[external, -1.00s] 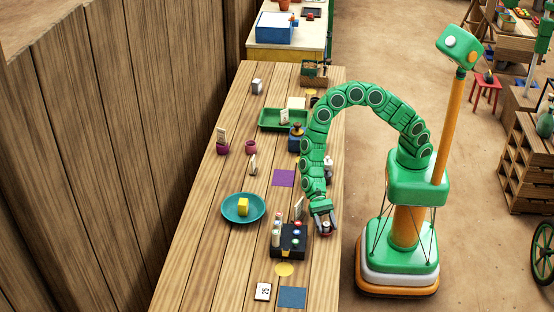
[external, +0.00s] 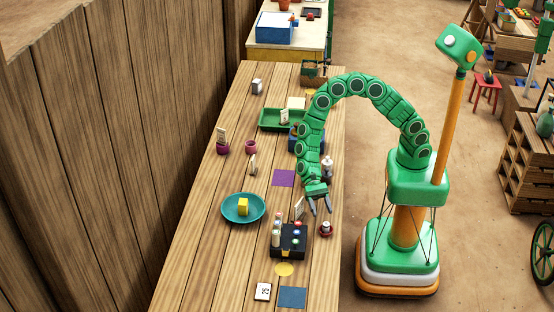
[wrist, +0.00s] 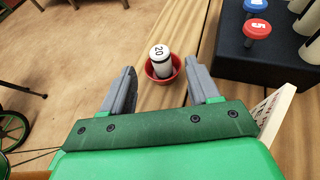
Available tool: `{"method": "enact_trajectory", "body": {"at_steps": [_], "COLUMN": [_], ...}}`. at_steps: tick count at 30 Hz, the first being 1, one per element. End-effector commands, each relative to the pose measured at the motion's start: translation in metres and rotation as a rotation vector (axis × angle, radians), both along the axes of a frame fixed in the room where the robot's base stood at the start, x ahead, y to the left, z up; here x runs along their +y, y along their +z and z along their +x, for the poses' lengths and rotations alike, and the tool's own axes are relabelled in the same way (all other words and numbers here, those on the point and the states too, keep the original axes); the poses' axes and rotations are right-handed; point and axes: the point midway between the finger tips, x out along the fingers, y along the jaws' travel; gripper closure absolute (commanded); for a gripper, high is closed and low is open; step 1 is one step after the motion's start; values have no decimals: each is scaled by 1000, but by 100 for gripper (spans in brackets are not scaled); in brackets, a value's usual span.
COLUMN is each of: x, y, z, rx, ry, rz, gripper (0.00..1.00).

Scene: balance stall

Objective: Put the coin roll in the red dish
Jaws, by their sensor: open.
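The coin roll (wrist: 160,62) is a white cylinder with a dark band and "20" on its top. It stands in the small red dish (wrist: 150,76), leaning slightly, in the wrist view. The red dish also shows in the external view (external: 326,231), near the table's right edge. My gripper (external: 320,211) is open and empty, apart from the roll and back from the dish. In the wrist view its two grey fingers (wrist: 162,80) are spread, with the dish and roll beyond and between them.
A black rack (external: 289,241) with several coin rolls and colored knobs stands just left of the dish. A white card (external: 300,208) stands beside my gripper. A teal bowl (external: 232,217) with a yellow block is farther left. A blue mat (external: 292,298) lies nearer the front.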

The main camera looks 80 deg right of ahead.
Motion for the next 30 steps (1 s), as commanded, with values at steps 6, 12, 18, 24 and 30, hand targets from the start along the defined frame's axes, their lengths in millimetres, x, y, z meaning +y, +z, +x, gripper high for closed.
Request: {"method": "enact_trajectory", "body": {"at_steps": [6,12,18,24,30], "x": [-25,-37,-40,-41,-48], "y": [11,16,18,19,37], "z": [10,16,16,15,6], "rx": [-1,0,1,-3,-55], "ry": [0,0,1,4,51], "rz": [0,-1,-1,0,3], "gripper": [39,39,39,39,39]}}
